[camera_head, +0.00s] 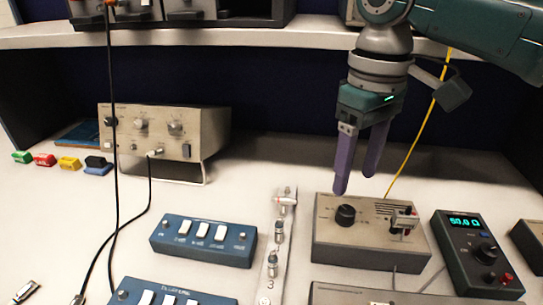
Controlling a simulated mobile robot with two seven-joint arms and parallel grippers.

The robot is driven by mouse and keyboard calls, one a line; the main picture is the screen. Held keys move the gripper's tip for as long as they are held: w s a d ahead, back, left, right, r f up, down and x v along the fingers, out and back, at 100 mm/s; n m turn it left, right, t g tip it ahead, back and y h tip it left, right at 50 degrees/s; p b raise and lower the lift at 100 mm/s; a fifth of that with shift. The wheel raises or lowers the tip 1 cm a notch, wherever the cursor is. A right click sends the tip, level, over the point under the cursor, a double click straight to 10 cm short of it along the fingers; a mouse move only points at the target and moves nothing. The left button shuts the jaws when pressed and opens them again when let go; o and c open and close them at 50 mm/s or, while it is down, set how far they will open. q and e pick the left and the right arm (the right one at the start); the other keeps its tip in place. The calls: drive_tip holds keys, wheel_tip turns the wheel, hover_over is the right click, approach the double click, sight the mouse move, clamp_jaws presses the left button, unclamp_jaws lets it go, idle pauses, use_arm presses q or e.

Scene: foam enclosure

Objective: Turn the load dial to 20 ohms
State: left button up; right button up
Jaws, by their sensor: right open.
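A dark load box (455,262) lies on the bench at the right, with a lit display (464,221) that appears to read 50.0 Ω. Its round black dial (487,250) sits below the display. My right gripper (356,184) is open and empty, its purple fingers pointing down. In the picture it is left of and above the load box, just above the back edge of a beige box (335,245) with a black knob (346,214). It appears apart from the dial. My left gripper is not in view.
A beige instrument (150,135) stands at the back left. Blue switch boxes (203,240) lie in front. A metal strip (270,255) with fittings is left of the beige box. A yellow cable (413,145) hangs behind my right gripper. A shelf (250,35) crosses above.

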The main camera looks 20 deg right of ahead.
sight(347, 210)
wheel_tip(347, 210, down, 7)
drive_tip(key=shift+r+b, duration=0.1)
drive_tip(key=shift+b, duration=0.35)
drive_tip(key=shift+c, duration=0.3)
clamp_jaws()
